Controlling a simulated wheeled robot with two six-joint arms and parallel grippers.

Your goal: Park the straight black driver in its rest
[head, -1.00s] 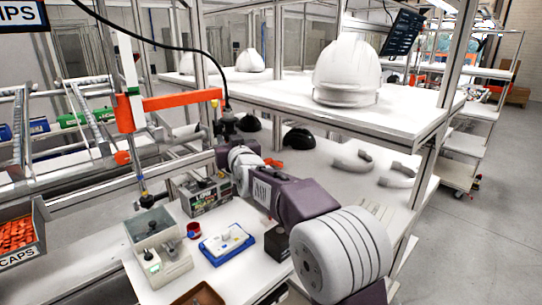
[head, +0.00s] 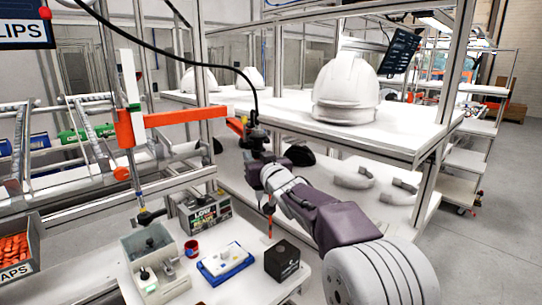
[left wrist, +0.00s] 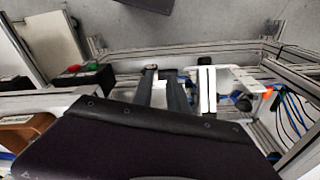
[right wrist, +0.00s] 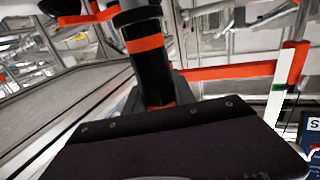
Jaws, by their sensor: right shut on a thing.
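The straight black driver (head: 256,137) is held upright in my right gripper (head: 265,172), with a dark cable rising from its top. Its thin lower end with an orange-red part (head: 269,208) hangs below the gripper, above the bench. In the right wrist view, the driver (right wrist: 152,72) is a black cylinder with orange bands between the right gripper's fingers (right wrist: 160,102). My left gripper (left wrist: 165,92) shows only in the left wrist view; its two dark fingers are apart, with nothing seen held. I cannot tell for certain which fixture is the driver's rest.
A black block (head: 285,262) with white print stands on the white bench. An orange arm (head: 185,117) and upright frame posts stand close to the driver.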

